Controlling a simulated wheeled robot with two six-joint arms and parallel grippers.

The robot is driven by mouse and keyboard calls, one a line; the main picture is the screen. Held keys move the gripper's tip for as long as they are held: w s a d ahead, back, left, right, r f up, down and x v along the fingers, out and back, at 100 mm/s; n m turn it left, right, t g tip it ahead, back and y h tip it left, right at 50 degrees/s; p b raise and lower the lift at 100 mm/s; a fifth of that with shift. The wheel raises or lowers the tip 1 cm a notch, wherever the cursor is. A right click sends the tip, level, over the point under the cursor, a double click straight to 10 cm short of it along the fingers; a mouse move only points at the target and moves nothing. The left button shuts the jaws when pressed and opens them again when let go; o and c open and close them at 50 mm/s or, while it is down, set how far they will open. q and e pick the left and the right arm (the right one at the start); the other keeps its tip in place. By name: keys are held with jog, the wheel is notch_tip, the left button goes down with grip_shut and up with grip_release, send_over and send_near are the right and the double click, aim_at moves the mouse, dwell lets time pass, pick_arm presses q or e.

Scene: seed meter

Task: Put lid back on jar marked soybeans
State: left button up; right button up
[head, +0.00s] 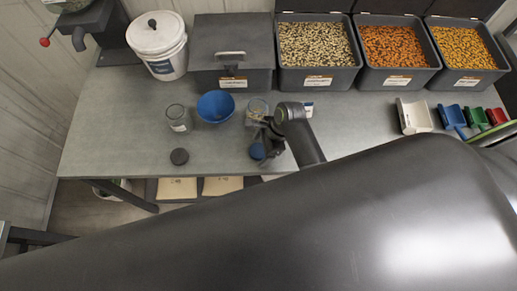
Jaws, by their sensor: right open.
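Two small clear jars stand on the grey bench. The left jar (179,119) has a white label and looks grey inside; the other jar (257,108) is partly hidden behind my right gripper and shows pale contents. I cannot read which is marked soybeans. My left gripper is not in view.
A blue bowl (215,106) stands between the jars. A white bucket (158,46), a closed grey bin (232,55) and open seed bins (317,78) line the back. Coloured scoops (414,116) lie at right. The bench's left front is clear. My dark body hides the lower right.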

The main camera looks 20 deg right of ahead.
aim_at(261, 150)
jog(key=shift+c, duration=0.5)
jog(key=c, duration=1)
jog(key=shift+o, duration=0.2)
jog(key=shift+r, duration=0.1)
notch_tip(261, 150, up, 10)
jog(key=b, duration=0.1)
